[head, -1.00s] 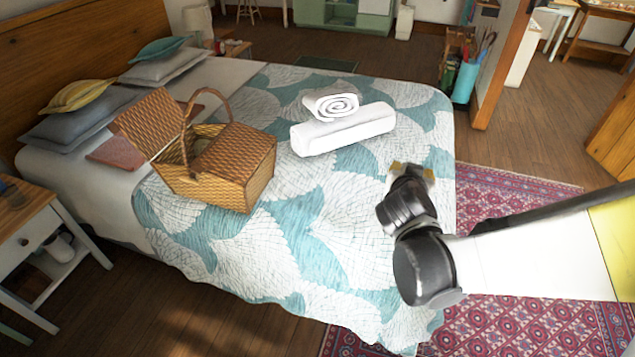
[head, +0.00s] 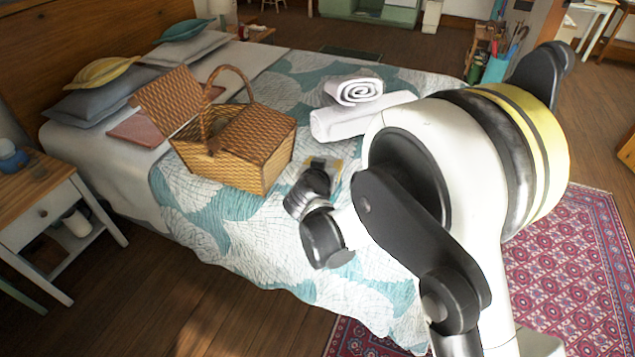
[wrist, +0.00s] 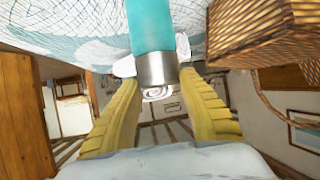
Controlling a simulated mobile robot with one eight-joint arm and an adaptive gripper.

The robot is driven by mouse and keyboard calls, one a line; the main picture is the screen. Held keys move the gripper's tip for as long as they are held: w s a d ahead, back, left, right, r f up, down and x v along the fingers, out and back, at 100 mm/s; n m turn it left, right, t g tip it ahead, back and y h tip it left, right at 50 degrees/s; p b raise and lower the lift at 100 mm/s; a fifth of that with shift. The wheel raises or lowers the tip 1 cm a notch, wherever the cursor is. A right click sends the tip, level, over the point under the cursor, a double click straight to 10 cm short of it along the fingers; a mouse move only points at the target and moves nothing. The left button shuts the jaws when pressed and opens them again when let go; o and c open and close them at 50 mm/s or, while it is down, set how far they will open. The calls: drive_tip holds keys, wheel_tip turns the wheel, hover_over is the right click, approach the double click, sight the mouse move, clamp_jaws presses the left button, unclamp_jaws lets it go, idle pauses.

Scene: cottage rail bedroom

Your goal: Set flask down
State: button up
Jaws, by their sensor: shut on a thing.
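The flask (wrist: 153,30) is a teal cylinder with a silver metal end. In the wrist view it stands between the two yellow fingers of my gripper (wrist: 158,82), which is shut on it. The wrist picture looks upside down, with the bed quilt (wrist: 70,28) at the top. In the head view my gripper (head: 323,164) is over the bed, just right of the wicker basket. I cannot make out the flask there; my gripper and arm block the view. Whether the flask touches the quilt is not clear.
The open wicker basket (head: 262,160) stands on the bed close left of my gripper and shows in the wrist view (wrist: 235,35). Rolled white towels (head: 340,122) lie beyond it. Pillows (head: 95,85) are at the headboard, and a nightstand (head: 35,205) stands at the left. Quilt in front is bare.

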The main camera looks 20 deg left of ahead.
drive_tip(key=a, duration=0.1)
drive_tip(key=w+f, duration=0.1)
drive_tip(key=a+f, duration=0.1)
drive_tip(key=shift+w+a+b, duration=0.25)
drive_tip(key=shift+a+b, duration=0.1)
drive_tip(key=shift+b, duration=0.05)
drive_tip(key=shift+f+b, duration=1.15)
drive_tip(key=shift+f, duration=0.85)
drive_tip(key=shift+r, duration=0.1)
drive_tip(key=o, duration=1.3)
